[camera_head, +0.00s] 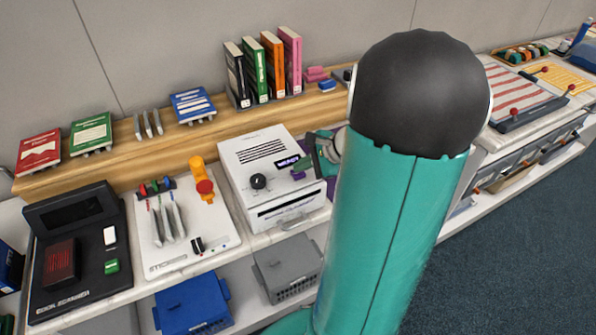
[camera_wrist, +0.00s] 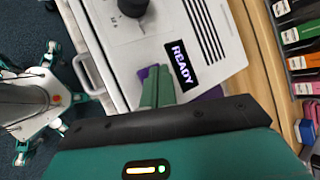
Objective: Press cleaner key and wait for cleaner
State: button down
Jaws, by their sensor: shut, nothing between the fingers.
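The cleaner (camera_head: 260,205) is a white box with vents, a black knob and a small display. In the wrist view its display (camera_wrist: 181,65) reads READY in light letters on black. A purple key (camera_wrist: 145,73) shows beside the display, partly hidden behind my fingers; it also shows in the head view (camera_head: 298,175). My gripper (camera_wrist: 158,88) is shut and empty, with its fingertips over or at the key. I cannot tell whether they touch it. In the head view my gripper (camera_head: 308,166) is at the right of the cleaner's top, partly hidden by my arm.
A book scanner (camera_head: 75,250) and a white sticker station (camera_head: 190,225) stand left of the cleaner. Several books (camera_head: 263,68) stand on the wooden shelf behind. Grey (camera_head: 288,268) and blue (camera_head: 193,303) bins sit below. My arm hides the counter right of the cleaner.

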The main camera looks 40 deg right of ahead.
aim_at(302, 173)
jog(key=shift+f, duration=0.15)
dwell(0.5)
jog(key=shift+r, duration=0.9)
jog(key=shift+r, duration=2.5)
